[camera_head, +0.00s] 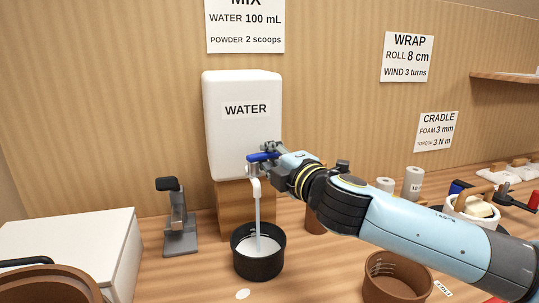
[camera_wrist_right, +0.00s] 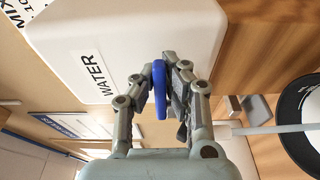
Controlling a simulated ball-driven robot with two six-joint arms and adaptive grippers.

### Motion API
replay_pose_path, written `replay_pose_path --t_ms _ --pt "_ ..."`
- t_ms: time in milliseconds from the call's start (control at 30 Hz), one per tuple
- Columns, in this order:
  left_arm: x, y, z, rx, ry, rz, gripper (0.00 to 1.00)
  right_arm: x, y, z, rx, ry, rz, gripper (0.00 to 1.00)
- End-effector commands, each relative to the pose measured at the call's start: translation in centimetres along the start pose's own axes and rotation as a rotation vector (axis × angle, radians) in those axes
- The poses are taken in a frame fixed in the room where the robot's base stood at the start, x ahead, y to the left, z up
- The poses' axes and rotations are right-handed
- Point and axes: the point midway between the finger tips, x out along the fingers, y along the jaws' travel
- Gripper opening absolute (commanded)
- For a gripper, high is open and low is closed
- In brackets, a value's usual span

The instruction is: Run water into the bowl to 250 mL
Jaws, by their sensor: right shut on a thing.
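A white tank (camera_head: 240,145) labelled WATER stands on a wooden block. Its tap has a blue handle (camera_head: 257,157), which also shows in the right wrist view (camera_wrist_right: 159,95). My right gripper (camera_head: 267,151) is shut on this handle; in the right wrist view its fingers (camera_wrist_right: 168,80) lie on both sides of it. A pale stream (camera_head: 257,215) runs from the spout into a black bowl (camera_head: 258,267) below. The bowl holds whitish contents; I cannot read a level mark. Part of the bowl shows in the right wrist view (camera_wrist_right: 283,115). My left gripper is out of view.
A MIX sign (camera_head: 245,28) on the wall reads water 100 mL, powder 2 scoops. A grey stand with a black top (camera_head: 178,230) is left of the bowl. A white box (camera_head: 75,245) is farther left. A brown pot (camera_head: 395,280) stands to the right under my right arm.

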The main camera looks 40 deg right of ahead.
Motion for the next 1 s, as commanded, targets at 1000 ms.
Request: replay_pose_path --t_ms 1000 --pt "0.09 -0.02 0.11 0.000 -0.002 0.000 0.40 -0.91 -0.10 -0.06 0.000 -0.237 -0.002 0.12"
